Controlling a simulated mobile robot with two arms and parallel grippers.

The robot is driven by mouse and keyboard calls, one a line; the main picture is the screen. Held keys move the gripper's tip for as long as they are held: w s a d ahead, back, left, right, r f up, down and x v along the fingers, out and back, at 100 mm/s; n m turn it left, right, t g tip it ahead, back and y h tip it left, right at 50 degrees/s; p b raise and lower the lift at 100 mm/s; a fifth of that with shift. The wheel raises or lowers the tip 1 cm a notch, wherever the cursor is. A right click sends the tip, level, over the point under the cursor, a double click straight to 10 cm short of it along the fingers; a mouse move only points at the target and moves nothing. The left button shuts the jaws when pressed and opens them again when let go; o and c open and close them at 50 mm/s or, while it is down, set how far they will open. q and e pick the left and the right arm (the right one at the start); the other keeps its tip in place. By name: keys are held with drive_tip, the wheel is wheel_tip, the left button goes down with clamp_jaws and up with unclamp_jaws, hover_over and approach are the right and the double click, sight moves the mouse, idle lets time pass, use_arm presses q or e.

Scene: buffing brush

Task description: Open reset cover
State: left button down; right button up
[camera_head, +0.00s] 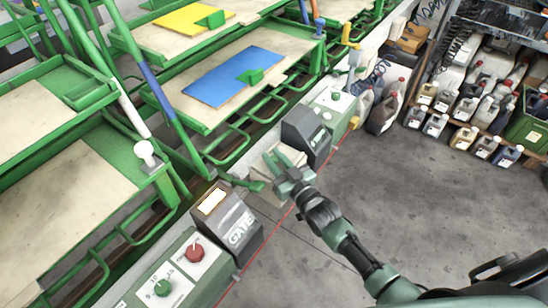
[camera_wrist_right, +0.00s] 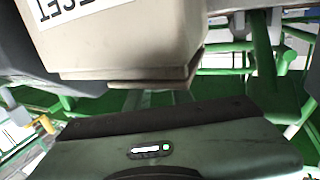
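The beige reset cover (camera_wrist_right: 120,45) fills the upper part of the right wrist view, with a white label reading RESET upside down. In the head view a pale part of it (camera_head: 293,155) shows between the GATE box and a dark grey box, partly hidden by my right gripper (camera_head: 277,172). My right gripper is close to the cover; its green body fills the bottom of the wrist view. I cannot tell whether the fingers touch the cover, or whether they are open or shut. Whether the cover is shut or raised is unclear. My left gripper is out of view.
The grey GATE box (camera_head: 234,224) stands at lower left of the gripper, the dark grey box (camera_head: 306,135) at upper right. A panel with a red knob (camera_head: 195,251) is in front. Green-framed benches (camera_head: 110,168) lie behind. The grey floor (camera_head: 400,190) at right is clear.

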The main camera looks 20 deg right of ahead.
clamp_jaws()
idle(1.1)
drive_tip(key=w+d, duration=0.1)
drive_tip(key=w+d+b, duration=0.1)
drive_tip(key=d, duration=0.1)
drive_tip(key=shift+w+d, duration=0.2)
drive_tip(key=shift+w, duration=0.2)
drive_tip(key=shift+w+d, duration=0.2)
drive_tip(key=shift+d, duration=0.1)
drive_tip(key=o, duration=0.7)
unclamp_jaws()
drive_tip(key=shift+c, duration=0.2)
drive_tip(key=shift+s, duration=0.1)
